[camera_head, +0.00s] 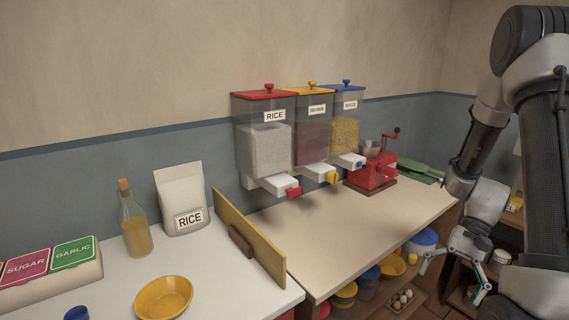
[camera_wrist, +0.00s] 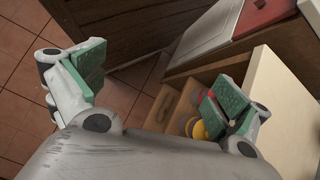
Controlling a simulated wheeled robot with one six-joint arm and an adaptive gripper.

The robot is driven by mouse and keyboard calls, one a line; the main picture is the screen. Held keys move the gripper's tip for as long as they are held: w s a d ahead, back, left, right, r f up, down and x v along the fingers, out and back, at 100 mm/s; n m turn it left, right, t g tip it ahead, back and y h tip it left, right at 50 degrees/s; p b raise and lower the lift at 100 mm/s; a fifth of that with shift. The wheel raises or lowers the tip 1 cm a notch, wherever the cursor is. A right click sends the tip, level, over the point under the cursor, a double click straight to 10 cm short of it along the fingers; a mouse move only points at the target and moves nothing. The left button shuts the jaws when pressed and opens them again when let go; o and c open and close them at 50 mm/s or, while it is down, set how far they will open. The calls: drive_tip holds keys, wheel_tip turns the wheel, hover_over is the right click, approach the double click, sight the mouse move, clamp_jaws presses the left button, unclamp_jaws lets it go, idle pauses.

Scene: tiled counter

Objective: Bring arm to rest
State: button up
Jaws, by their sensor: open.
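My gripper (camera_head: 452,279) hangs at the right in the head view, past the front edge of the counter (camera_head: 330,238), with its two green-padded fingers apart. My arm runs down along the right side of that view. In the wrist view my gripper (camera_wrist: 158,92) is open, with its fingers spread wide and nothing between them. Below it are a tiled floor (camera_wrist: 25,130) and shelves under the counter.
Three wall dispensers (camera_head: 265,148) hang over the counter. A red grinder (camera_head: 374,172) stands near its back. A rice bag (camera_head: 180,195), an oil bottle (camera_head: 135,228) and a yellow bowl (camera_head: 164,298) stand at left. Lidded tubs and eggs (camera_head: 402,299) sit on low shelves near my gripper.

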drive_tip(key=s+a+r+n+t+h, duration=0.1)
drive_tip(key=s+r+n+t+h, duration=0.2)
drive_tip(key=r, duration=1)
drive_tip(key=s+a+r+n+t+h, duration=0.1)
drive_tip(key=s+r+n+t+h, duration=0.2)
drive_tip(key=r, duration=0.9)
drive_tip(key=s+n+t, duration=0.1)
drive_tip(key=s+t, duration=0.1)
drive_tip(key=t, duration=0.1)
drive_tip(key=shift+s+r, duration=0.15)
drive_tip(key=shift+r, duration=0.2)
